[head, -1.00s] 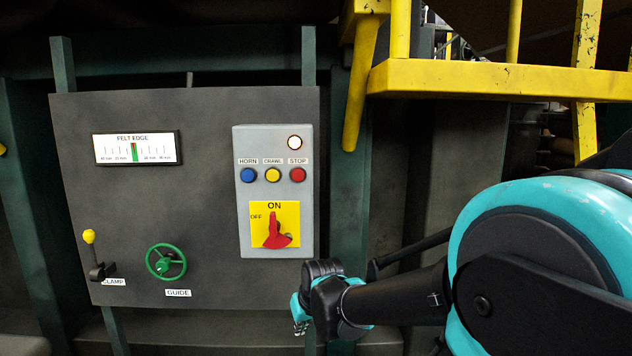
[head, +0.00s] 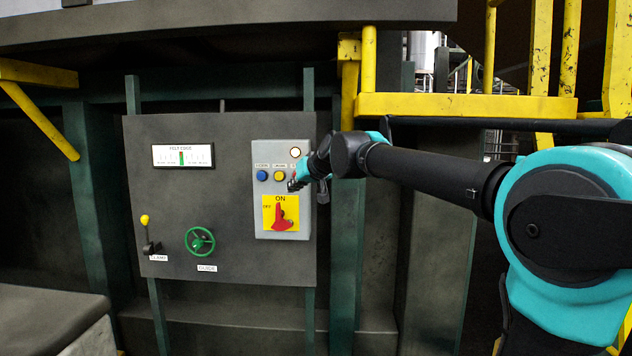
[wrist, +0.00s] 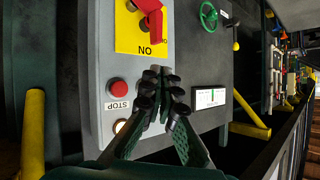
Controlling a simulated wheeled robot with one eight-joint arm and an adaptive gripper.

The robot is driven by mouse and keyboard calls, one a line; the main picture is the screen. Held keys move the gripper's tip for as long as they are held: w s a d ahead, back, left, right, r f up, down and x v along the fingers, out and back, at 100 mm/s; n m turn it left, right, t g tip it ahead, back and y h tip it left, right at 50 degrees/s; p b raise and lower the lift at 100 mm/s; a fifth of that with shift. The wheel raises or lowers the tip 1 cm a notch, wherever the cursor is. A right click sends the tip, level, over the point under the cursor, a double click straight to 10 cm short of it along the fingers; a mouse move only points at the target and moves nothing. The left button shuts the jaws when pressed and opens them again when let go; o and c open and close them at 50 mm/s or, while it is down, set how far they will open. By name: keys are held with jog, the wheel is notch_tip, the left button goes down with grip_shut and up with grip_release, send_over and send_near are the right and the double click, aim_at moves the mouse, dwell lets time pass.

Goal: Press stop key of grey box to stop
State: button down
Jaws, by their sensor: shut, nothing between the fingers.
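The grey box (head: 263,225) is fixed to the right side of a dark panel. My gripper (head: 293,185) is shut and empty, in front of the box's button row, and hides the stop key in the head view. The red stop key (wrist: 117,88) shows in the wrist view above its STOP label (wrist: 117,105). There the shut fingertips (wrist: 165,72) lie to the right of the stop key, with a gap in the picture. They cover the blue (head: 262,175) and yellow (head: 279,175) keys there. I cannot tell whether the fingers touch the box.
The red rotary switch (head: 282,219) on its yellow plate points towards ON. A pale lamp (head: 295,152) sits above the keys. The panel also bears a gauge (head: 183,156), a green handwheel (head: 199,241) and a yellow-knobbed lever (head: 146,222). A yellow railing (head: 465,105) stands to the right.

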jog(key=shift+s+d+r, duration=0.1)
jog(key=shift+s+r, duration=0.15)
jog(key=shift+r, duration=0.4)
jog(key=w, duration=0.9)
jog(key=shift+d, duration=0.15)
dwell(1.2)
jog(key=shift+w, duration=0.35)
jog(key=shift+w, duration=0.55)
dwell(0.8)
jog(key=shift+s, duration=0.95)
